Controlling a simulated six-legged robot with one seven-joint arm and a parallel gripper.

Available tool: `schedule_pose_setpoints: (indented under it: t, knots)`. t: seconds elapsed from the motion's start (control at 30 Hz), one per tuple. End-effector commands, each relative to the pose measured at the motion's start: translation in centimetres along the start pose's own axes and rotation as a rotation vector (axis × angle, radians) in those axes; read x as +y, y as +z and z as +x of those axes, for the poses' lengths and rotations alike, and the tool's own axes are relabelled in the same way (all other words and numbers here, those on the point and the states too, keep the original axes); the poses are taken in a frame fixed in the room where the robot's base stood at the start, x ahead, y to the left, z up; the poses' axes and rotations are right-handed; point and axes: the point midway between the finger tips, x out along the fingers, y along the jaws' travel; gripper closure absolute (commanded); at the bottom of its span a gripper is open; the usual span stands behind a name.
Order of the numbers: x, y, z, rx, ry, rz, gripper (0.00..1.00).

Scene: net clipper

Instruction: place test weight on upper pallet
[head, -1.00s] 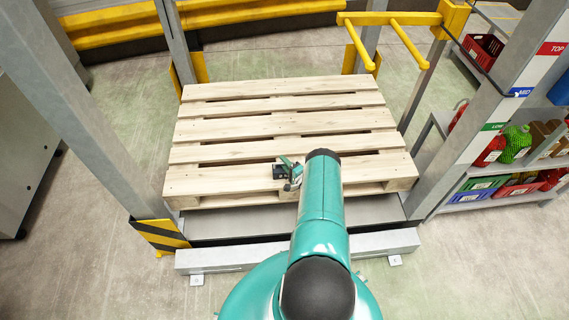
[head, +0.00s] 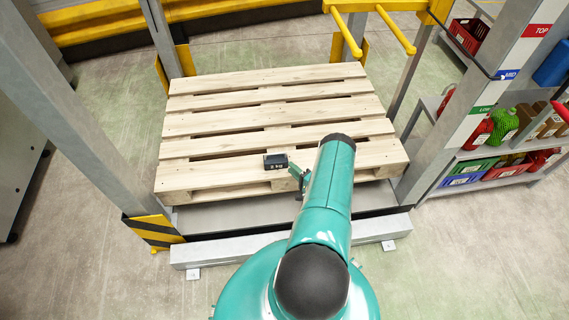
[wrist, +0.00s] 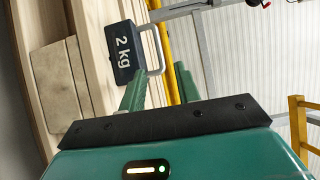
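The test weight (head: 275,161) is a small dark block marked 2 kg. It rests on the front boards of the wooden pallet (head: 220,122), near the front edge. In the wrist view the weight (wrist: 121,54) shows its label and a pale handle (wrist: 152,48) on the side away from the boards. My gripper (head: 299,178) is just in front and right of the weight. In the wrist view its green fingers (wrist: 160,84) stand apart, with the weight beyond their tips. Whether a finger still touches the handle cannot be told.
Grey posts flank the pallet on a metal frame. A yellow two-pronged bar (head: 372,22) stands behind at right. A shelf at right holds coloured bins (head: 476,165) and is labelled TOP, MID and LOW. Most pallet boards are clear.

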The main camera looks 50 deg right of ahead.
Motion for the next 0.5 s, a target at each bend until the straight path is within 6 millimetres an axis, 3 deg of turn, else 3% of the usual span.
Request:
schedule_pose_setpoints:
  t: [0.27, 0.37, 0.5]
  knots:
    - [-0.9, 0.1, 0.4, -0.023, -0.002, 0.001, 0.68]
    - [-3.4, 0.7, 2.5, -0.097, 0.001, 0.005, 0.68]
    - [-9.3, 2.9, 7.0, -0.274, 0.025, 0.016, 0.68]
